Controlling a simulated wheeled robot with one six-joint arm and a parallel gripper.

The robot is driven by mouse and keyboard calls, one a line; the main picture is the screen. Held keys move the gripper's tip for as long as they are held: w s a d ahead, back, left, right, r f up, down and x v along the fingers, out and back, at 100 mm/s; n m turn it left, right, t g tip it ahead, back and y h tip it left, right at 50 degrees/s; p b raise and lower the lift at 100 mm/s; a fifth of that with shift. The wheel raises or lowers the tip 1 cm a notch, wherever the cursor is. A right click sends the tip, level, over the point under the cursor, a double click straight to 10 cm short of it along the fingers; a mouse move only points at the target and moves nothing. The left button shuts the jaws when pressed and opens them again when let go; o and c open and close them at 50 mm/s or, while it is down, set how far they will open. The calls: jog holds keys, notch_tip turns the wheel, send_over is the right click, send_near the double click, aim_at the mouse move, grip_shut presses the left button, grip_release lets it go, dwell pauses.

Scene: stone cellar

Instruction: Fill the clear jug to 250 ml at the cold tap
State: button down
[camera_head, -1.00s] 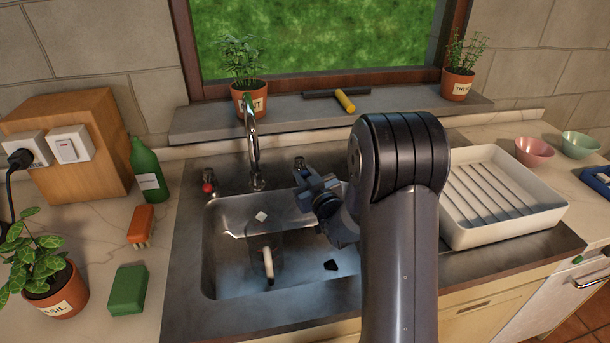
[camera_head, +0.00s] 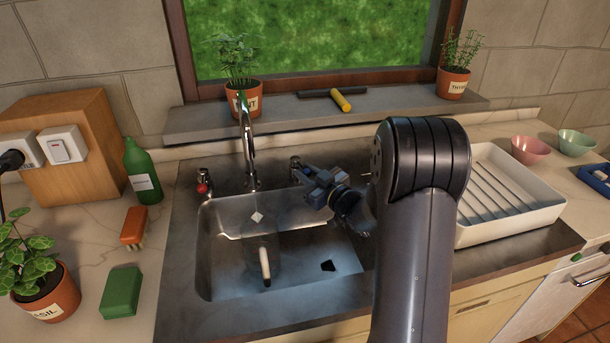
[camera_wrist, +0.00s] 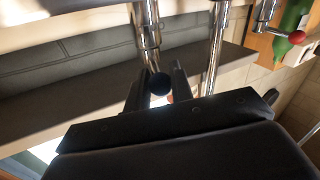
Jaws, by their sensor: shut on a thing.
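The clear jug (camera_head: 250,248) stands in the sink below the spout. It is see-through, with a white handle (camera_head: 265,266) facing me and a small white patch near its top. Its water level and scale cannot be read. The cold tap (camera_head: 296,163) is behind the sink, right of the spout (camera_head: 248,140). My gripper (camera_head: 305,177) is at this tap. In the wrist view my gripper (camera_wrist: 160,85) has the dark round end of the cold tap's handle (camera_wrist: 159,84) between its fingers. I cannot make out a water stream.
The red-knobbed tap (camera_head: 203,188) is left of the spout. The sink (camera_head: 205,250) has free room right of the jug, around a dark drain opening. A white drying tray (camera_head: 510,220) stands right of my arm. A green bottle (camera_head: 143,170) and green sponge (camera_head: 121,291) are on the left counter.

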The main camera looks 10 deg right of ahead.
jog(key=c, duration=1.3)
grip_release()
jog(key=b+v, duration=0.1)
jog(key=v, duration=0.9)
jog(key=shift+s+d, duration=0.2)
jog(key=shift+s, duration=0.1)
